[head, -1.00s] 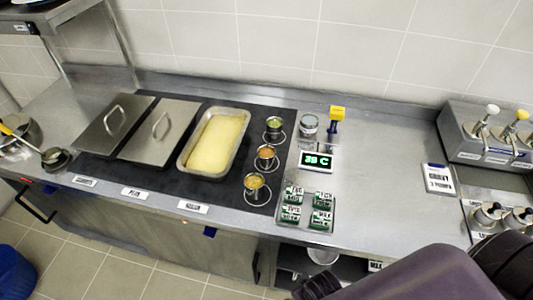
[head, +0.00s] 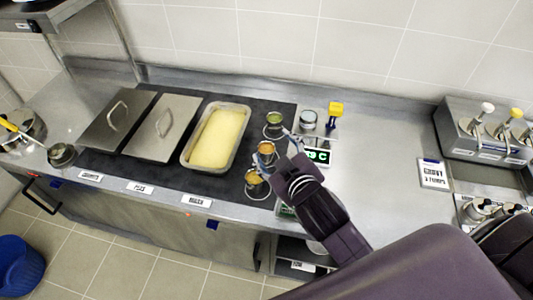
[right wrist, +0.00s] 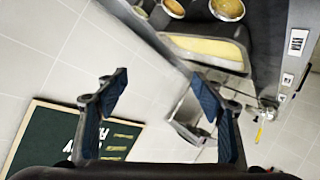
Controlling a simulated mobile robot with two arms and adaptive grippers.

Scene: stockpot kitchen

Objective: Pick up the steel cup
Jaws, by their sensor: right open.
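Three small steel cups stand in wire rings on the dark mat: one with green contents (head: 274,118), one with orange contents (head: 265,148) and one with yellow contents (head: 253,178). A separate short steel container (head: 308,117) stands behind the display. I cannot tell which one the task means. My right gripper (head: 275,155) reaches over the counter beside the orange and yellow cups, partly covering them. My left gripper is not in view.
A pan of yellow food (head: 217,137) and two lidded pans (head: 160,128) lie left of the cups. A display (head: 319,155) and a yellow-topped item (head: 336,109) stand to the right. Pump dispensers (head: 485,135) are at far right.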

